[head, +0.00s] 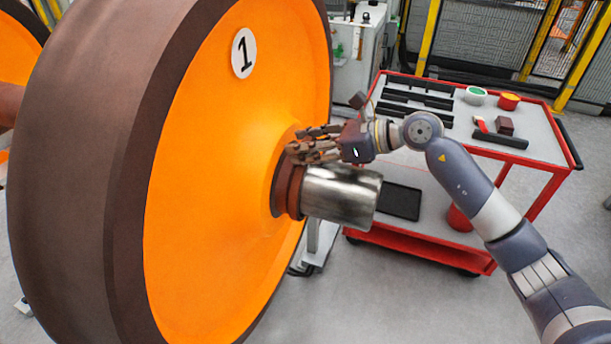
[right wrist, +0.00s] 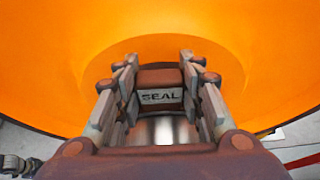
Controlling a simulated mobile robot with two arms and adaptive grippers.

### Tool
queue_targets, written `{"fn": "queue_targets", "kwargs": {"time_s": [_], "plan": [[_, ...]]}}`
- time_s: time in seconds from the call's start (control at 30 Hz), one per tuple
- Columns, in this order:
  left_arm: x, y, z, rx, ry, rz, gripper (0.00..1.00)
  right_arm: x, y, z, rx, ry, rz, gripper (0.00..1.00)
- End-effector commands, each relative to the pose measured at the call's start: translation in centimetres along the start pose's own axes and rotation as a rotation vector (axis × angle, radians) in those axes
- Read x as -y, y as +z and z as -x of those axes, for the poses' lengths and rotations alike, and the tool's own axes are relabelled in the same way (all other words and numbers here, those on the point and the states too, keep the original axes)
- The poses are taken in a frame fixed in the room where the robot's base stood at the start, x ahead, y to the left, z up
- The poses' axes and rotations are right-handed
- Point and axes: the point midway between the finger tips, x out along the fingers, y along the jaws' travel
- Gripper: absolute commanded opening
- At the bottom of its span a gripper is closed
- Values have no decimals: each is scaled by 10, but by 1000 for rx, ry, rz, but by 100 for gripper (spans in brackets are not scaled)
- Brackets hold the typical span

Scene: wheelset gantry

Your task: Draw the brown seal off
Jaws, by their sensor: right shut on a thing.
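The brown seal (head: 291,192) sits around the steel axle end (head: 342,196), close against the orange hub of the wheel (head: 225,200) marked 1. My right gripper (head: 303,143) reaches in from the right over the top of the axle end, and its fingers are at the seal's upper edge. In the right wrist view, the part of the seal labelled SEAL (right wrist: 161,97) lies between the two fingers, which are shut on it. The hub is behind it and the bright axle end below. The seal's underside is hidden. My left gripper is out of view.
A red trolley (head: 552,196) stands behind my right arm, with dark bars, a green-and-white roll (head: 475,95), a red-and-orange roll (head: 509,101) and a small brown block (head: 505,125) on top. Yellow-posted fencing is at the back.

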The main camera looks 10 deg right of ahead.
Motion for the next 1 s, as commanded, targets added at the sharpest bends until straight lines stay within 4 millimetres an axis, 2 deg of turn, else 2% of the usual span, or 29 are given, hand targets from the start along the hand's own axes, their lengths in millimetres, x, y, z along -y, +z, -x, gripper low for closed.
{"fn": "queue_targets", "kwargs": {"time_s": [0.17,1.0], "plan": [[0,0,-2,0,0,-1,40,0,-1,3,2,-1,1,9],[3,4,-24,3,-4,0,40,0,-18,46,1,-1,1,9]]}}
